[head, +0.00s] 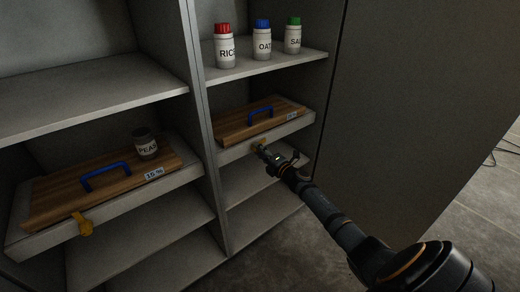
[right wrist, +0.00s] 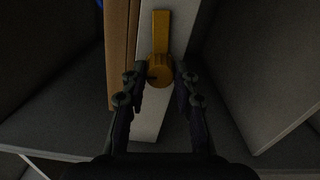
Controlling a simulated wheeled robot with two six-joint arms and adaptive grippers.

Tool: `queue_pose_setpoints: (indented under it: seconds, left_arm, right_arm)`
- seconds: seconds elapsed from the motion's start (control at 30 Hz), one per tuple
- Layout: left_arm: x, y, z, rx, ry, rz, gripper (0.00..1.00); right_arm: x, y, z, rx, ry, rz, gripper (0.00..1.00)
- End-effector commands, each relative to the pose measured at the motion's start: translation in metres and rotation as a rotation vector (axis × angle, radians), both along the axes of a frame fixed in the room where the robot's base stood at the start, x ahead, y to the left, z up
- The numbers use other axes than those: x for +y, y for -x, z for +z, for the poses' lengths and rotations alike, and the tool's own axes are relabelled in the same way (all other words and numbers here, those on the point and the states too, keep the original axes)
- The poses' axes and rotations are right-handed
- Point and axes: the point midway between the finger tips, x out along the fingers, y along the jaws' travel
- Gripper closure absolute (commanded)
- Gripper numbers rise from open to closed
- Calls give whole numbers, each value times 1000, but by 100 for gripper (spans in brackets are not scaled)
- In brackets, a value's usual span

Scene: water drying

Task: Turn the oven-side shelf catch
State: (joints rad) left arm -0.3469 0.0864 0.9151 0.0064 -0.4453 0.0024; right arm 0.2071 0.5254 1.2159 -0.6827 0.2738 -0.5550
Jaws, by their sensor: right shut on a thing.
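My right gripper (head: 265,151) reaches in from the lower right to the front edge of the right bay's shelf. It is shut on a yellow catch (head: 260,143), mostly hidden by the fingers in the head view. In the right wrist view the catch (right wrist: 161,38) has its round end between the fingertips (right wrist: 160,80), and its bar points up the picture along the pale shelf edge. Another yellow catch (head: 83,223) is on the front of the left bay's shelf, with no gripper near it. No oven is in view. My left gripper is out of view.
Wooden boards with blue handles lie on the left shelf (head: 60,190) and right shelf (head: 262,118). Jars with red (head: 225,46), blue (head: 262,40) and green (head: 293,36) lids stand above. A divider (head: 205,130) separates the bays.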

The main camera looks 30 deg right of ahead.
Motion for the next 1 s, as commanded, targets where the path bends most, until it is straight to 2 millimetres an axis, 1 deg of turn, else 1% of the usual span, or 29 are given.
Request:
queue_pose_setpoints:
  seconds: [0.2, 0.4, 0.93, 0.97, 1.0]
  left_arm:
    - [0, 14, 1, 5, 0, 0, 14]
    - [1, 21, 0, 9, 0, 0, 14]
    - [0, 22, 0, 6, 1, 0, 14]
    - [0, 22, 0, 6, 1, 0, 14]
    - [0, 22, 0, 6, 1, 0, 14]
  right_arm:
    - [0, 0, 1, 10, -113, -1, 100]
    - [0, 0, 0, 15, -166, -1, 100]
    - [-1, 0, -1, 16, -186, -2, 100]
    - [-1, 0, -1, 16, -186, -2, 68]
    - [-1, 0, -1, 16, -186, -1, 63]
